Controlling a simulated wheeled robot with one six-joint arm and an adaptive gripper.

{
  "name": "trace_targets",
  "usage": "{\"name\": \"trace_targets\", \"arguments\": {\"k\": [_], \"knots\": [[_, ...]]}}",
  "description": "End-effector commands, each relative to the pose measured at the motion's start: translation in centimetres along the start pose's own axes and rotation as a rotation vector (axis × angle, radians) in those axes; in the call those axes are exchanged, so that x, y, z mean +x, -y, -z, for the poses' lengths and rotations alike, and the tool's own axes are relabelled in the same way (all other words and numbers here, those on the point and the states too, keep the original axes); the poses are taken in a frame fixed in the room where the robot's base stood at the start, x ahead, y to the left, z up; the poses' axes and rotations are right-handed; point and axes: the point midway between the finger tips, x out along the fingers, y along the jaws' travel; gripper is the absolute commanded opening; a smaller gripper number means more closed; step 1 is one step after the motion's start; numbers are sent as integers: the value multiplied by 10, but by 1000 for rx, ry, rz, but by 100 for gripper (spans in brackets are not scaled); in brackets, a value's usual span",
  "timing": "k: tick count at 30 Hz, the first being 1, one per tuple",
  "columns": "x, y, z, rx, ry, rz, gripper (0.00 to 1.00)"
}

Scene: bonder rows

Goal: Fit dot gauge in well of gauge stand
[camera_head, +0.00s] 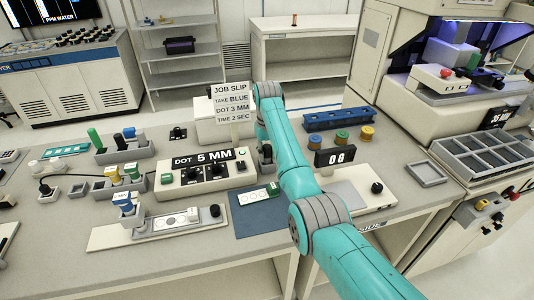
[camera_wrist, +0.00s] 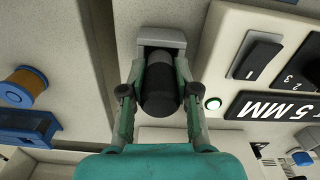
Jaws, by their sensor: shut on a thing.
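My gripper (camera_wrist: 159,76) shows in the wrist view, its two fingers closed on either side of a dark cylinder with a grey band, which I take for the dot gauge (camera_wrist: 158,98). The gauge's far end meets a grey block with a dark recess, which looks like the gauge stand (camera_wrist: 162,36). I cannot tell how deep the gauge sits in the well. In the head view the dark gauge (camera_head: 266,151) shows beside my teal arm, just right of the box reading DOT 5 MM. My arm hides most of the gripper there.
The dot-setting box (camera_head: 200,186) stands close left of the gauge. A job slip (camera_head: 231,104) reads TAKE BLUE, DOT 3 MM, TIME 2 SEC. A blue rack (camera_head: 338,119), coloured spools (camera_head: 341,137) and a display (camera_head: 335,156) stand right of my arm. A rack with handles (camera_head: 127,152) stands left.

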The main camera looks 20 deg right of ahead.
Motion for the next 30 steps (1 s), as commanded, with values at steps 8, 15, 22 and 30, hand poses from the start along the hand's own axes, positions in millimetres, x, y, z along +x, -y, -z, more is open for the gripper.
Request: {"name": "trace_targets", "arguments": {"k": [8,15,22,30], "knots": [[7,0,0,0,1,0,0],[8,0,0,0,0,0,0],[8,0,0,0,0,0,0],[8,0,0,0,0,0,0]]}}
